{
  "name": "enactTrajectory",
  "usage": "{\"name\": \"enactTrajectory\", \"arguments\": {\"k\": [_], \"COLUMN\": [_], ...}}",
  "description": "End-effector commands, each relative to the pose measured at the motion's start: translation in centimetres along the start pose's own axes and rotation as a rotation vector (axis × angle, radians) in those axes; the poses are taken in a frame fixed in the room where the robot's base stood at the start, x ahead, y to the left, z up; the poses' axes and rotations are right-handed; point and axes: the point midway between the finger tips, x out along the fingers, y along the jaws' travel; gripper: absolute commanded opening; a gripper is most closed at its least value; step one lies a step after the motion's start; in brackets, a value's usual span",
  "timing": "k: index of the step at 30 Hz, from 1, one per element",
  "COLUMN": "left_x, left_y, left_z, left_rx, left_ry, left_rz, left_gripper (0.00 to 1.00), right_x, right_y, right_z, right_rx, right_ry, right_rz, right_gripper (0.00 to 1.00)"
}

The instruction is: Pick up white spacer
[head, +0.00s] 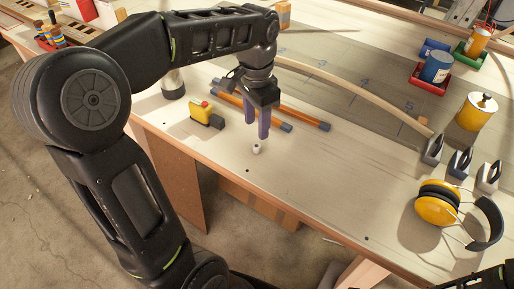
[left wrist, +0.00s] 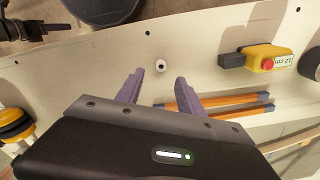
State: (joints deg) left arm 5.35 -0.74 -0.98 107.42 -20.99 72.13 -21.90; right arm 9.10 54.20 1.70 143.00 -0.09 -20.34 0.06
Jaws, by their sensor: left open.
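The white spacer (head: 257,149) is a small white cylinder with a dark hole, standing on the pale workbench near its front edge. It also shows in the left wrist view (left wrist: 160,66), just beyond the fingertips and between their lines. My left gripper (head: 257,139) is open, with purple fingers pointing down above and close to the spacer. In the left wrist view the open fingers (left wrist: 159,75) have nothing between them. My right gripper is not clearly seen; only a dark part shows at the bottom right of the head view.
Orange clamp bars (head: 272,111) and a yellow tape measure-like tool (head: 203,113) lie behind and left of the spacer. A bent lath (head: 355,92) curves behind. The bench around the spacer is clear.

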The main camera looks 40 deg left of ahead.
Motion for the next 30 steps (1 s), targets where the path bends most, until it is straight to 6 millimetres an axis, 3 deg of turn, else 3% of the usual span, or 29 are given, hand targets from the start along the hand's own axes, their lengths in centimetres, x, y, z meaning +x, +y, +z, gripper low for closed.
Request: {"name": "enactTrajectory", "arguments": {"k": [7,20,30], "left_x": [2.3,3.2,7.5], "left_y": [0.0,-0.1,-0.3], "left_z": [0.1,0.0,0.0], "left_rx": [0.0,0.0,-0.001], "left_ry": [-0.003,-0.003,-0.003], "left_rz": [0.001,0.001,0.001], "left_gripper": [0.45,0.45,0.45], "right_x": [-0.1,-0.2,-0.8], "right_y": [0.0,-0.1,-0.3], "right_z": [0.0,0.0,0.0], "right_rx": [0.0,0.0,0.0], "right_ry": [0.0,0.0,0.0], "right_rz": [0.0,0.0,0.0], "right_gripper": [0.36,0.36,0.36]}}
